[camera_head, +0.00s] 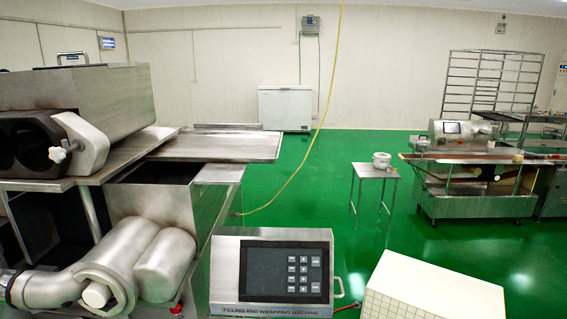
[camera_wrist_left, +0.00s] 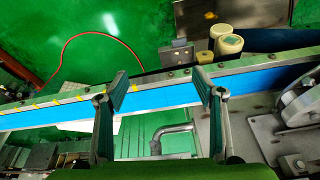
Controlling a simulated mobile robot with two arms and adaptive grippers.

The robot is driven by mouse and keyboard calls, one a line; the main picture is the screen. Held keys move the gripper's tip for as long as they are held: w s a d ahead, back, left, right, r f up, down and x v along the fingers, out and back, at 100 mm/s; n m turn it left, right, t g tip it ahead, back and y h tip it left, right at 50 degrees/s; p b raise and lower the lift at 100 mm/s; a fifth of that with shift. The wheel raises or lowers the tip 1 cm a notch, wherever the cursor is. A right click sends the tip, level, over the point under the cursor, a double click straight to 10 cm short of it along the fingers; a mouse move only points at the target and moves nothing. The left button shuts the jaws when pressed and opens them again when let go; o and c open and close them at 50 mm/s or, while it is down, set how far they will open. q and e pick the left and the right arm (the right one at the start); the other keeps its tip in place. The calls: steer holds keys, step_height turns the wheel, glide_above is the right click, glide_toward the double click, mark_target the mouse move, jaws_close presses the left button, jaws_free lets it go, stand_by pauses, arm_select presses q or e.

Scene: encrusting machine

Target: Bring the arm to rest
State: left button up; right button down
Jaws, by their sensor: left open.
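My left gripper (camera_wrist_left: 160,95) shows in the left wrist view with its two fingers wide apart and nothing between them. It is above a blue conveyor belt (camera_wrist_left: 165,106) with metal side rails, which runs across the view behind the fingers. The fingers look apart from the belt, though the height is hard to judge. Neither of my arms shows in the head view. My right gripper is in neither view.
In the head view a steel filling machine (camera_head: 110,100) fills the left side, with its control panel (camera_head: 272,270) in front. A white box (camera_head: 430,292) is at lower right. A small table (camera_head: 374,173) and another machine (camera_head: 470,180) stand farther back. Green floor between them is clear.

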arm_select(q)
step_height(320, 180, down, 31)
steer(key=s+g+b, duration=0.1)
steer(key=s+b, duration=0.1)
steer(key=b, duration=0.5)
steer(key=s+a+f+b, duration=0.1)
steer(key=s+f+b, duration=0.2)
steer(key=s+f, duration=0.5)
steer(key=s+a+f+g+b, duration=0.1)
steer(key=s+a+f+b, duration=0.1)
steer(key=s+f, duration=0.7)
step_height(320, 180, down, 7)
steer(key=shift+r+b, duration=0.15)
steer(key=shift+b, duration=0.6)
